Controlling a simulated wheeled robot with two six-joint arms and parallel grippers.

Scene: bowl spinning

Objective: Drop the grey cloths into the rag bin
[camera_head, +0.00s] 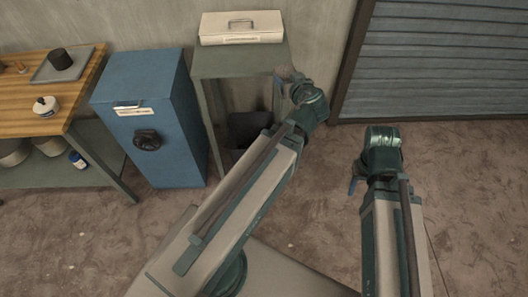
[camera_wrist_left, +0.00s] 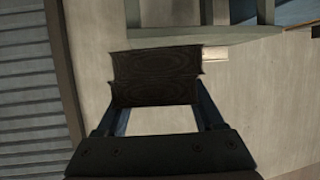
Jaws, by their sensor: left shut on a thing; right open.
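My left gripper (camera_head: 286,76) is at the right end of the green-grey stand, in front of the wall. In the left wrist view its blue fingers are shut on a dark grey cloth (camera_wrist_left: 155,77), which hides the fingertips. In the head view the cloth cannot be made out clearly. A dark bin (camera_head: 250,128), which looks like the rag bin, stands on the floor under the stand, partly hidden by my left arm. I cannot see into it. My right gripper (camera_head: 354,186) is open, pointing down over the floor, with its fingers partly hidden.
A closed beige case (camera_head: 241,27) lies on the stand (camera_head: 216,62). A blue cabinet (camera_head: 166,160) stands left of it. The wooden bench (camera_head: 25,118) at far left bears a tray (camera_head: 80,66) with a dark round object. A shutter (camera_head: 450,60) is at right. Floor at right is clear.

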